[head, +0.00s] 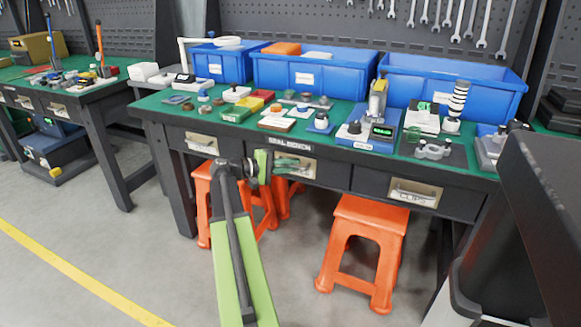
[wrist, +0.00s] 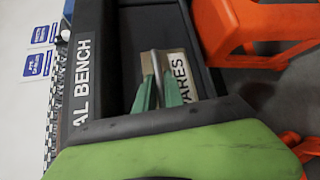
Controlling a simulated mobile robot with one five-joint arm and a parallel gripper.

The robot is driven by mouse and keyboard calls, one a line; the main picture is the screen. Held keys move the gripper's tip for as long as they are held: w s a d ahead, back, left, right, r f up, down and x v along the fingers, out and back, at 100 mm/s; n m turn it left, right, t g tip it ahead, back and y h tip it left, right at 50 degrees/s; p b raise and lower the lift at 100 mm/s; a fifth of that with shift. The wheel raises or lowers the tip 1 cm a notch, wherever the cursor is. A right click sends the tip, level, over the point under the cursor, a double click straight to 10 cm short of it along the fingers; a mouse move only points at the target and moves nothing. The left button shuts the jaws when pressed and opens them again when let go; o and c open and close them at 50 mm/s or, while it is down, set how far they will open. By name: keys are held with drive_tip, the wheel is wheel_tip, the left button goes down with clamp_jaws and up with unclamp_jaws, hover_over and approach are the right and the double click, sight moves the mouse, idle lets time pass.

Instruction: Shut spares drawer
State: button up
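The spares drawer (wrist: 128,60) is the middle drawer under the green-topped bench. Its cream label, with only "ARES" readable, and its metal handle (wrist: 155,62) show in the wrist view. In the head view the drawer's label plate (head: 308,168) is partly hidden behind my gripper (head: 287,164). My gripper's green fingers (wrist: 160,92) are apart at the handle, one on each side of the bar in the wrist view. I cannot tell whether they touch it. How far the drawer stands out is not clear from these views.
A drawer (head: 201,143) is to the left and the CLIPS drawer (head: 414,193) to the right. Orange stools (head: 368,228) stand below the bench. Blue bins (head: 310,72) and small parts cover the bench top (head: 160,108). The floor at left is clear.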

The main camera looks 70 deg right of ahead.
drive_tip(key=p+v, duration=0.2)
drive_tip(key=v, duration=1.5)
drive_tip(key=shift+w+p, duration=0.2)
drive_tip(key=shift+p, duration=0.1)
drive_tip(key=shift+r, duration=0.1)
